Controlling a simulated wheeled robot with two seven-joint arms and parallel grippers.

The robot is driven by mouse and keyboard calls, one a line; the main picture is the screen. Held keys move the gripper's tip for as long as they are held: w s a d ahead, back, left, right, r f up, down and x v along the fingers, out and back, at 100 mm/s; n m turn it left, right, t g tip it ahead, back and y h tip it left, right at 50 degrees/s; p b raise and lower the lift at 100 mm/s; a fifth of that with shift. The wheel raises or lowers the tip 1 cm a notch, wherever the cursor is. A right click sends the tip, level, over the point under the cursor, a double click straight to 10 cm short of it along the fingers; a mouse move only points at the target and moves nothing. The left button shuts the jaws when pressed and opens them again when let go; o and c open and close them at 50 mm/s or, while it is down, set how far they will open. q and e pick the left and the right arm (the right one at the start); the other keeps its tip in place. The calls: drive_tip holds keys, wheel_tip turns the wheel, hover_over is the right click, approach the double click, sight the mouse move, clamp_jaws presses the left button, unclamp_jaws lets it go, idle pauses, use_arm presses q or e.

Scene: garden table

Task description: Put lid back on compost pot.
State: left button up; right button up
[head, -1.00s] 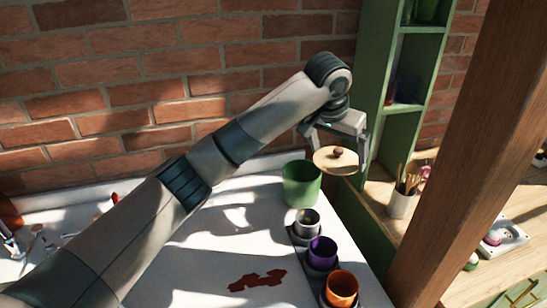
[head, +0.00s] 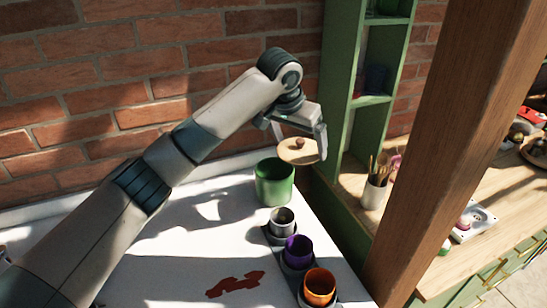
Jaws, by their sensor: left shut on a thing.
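The round wooden lid (head: 291,155) with a small knob is held up in the air by my left gripper (head: 299,141). The gripper is shut on the lid, and its fingers come down around the knob side. The green pot (head: 274,184) stands upright and open on the white table, below and to the left of the lid. The lid is apart from the pot and overlaps its upper right in the head view. My right gripper is not in view.
A grey pot (head: 282,221), a purple pot (head: 298,252) and an orange pot (head: 319,287) stand along the white table's (head: 190,245) right edge. A brick wall is behind, a green shelf (head: 345,110) close right of the gripper. A wooden post (head: 450,130) stands further right.

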use_arm(q)
drive_tip(key=w+a+f+p, duration=0.2)
drive_tip(key=w+a+f, duration=0.2)
drive_tip(key=a, duration=0.2)
drive_tip(key=shift+w+a+f+p, duration=0.3)
drive_tip(key=shift+w+a+f, duration=0.05)
drive_tip(key=shift+f, duration=0.1)
wheel_tip(320, 180, down, 4)
drive_tip(key=shift+r+p, duration=0.1)
drive_tip(key=shift+p, duration=0.9)
drive_tip(key=shift+f, duration=0.4)
